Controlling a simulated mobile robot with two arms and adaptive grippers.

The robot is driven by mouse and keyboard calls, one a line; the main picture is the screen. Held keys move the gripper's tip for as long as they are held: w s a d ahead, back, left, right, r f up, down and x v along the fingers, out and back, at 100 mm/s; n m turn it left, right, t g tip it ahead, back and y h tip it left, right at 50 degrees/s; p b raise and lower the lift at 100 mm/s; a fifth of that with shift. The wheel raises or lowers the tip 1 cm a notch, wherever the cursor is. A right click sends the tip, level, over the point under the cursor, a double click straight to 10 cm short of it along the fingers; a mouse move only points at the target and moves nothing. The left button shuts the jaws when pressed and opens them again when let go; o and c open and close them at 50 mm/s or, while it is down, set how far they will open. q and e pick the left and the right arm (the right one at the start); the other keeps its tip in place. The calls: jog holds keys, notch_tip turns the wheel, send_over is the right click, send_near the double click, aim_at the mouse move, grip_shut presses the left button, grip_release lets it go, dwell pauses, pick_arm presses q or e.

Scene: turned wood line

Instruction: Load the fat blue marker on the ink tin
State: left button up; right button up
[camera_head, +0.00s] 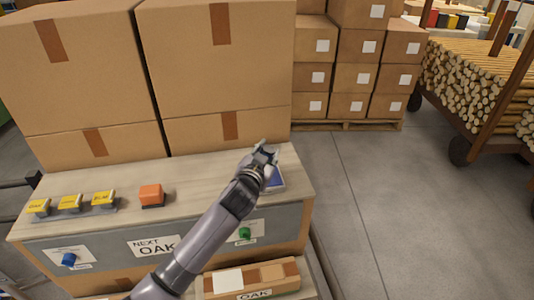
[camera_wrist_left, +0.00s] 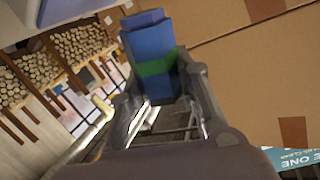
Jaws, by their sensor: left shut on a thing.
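The fat blue marker (camera_wrist_left: 148,42), with a green band around it, is between the fingers of my left gripper (camera_wrist_left: 160,84) in the left wrist view. The gripper is shut on it. In the head view my left gripper (camera_head: 264,154) is over the right end of the workbench, and the marker cannot be made out there. A flat tin with a blue face (camera_head: 277,178), which looks like the ink tin, lies just below and right of the gripper, partly hidden by my arm. I cannot tell the exact gap between them. My right gripper is not in view.
Large cartons (camera_head: 215,60) stand along the back of the bench (camera_head: 200,180). Yellow stamps (camera_head: 70,202) and an orange block (camera_head: 151,194) sit on its left part. A box marked OAK (camera_head: 250,279) lies in front, below. Open floor (camera_head: 370,200) is at right.

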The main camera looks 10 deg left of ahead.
aim_at(267, 149)
pick_arm(q)
jog(key=shift+r+p, duration=1.65)
jog(key=shift+r, duration=0.45)
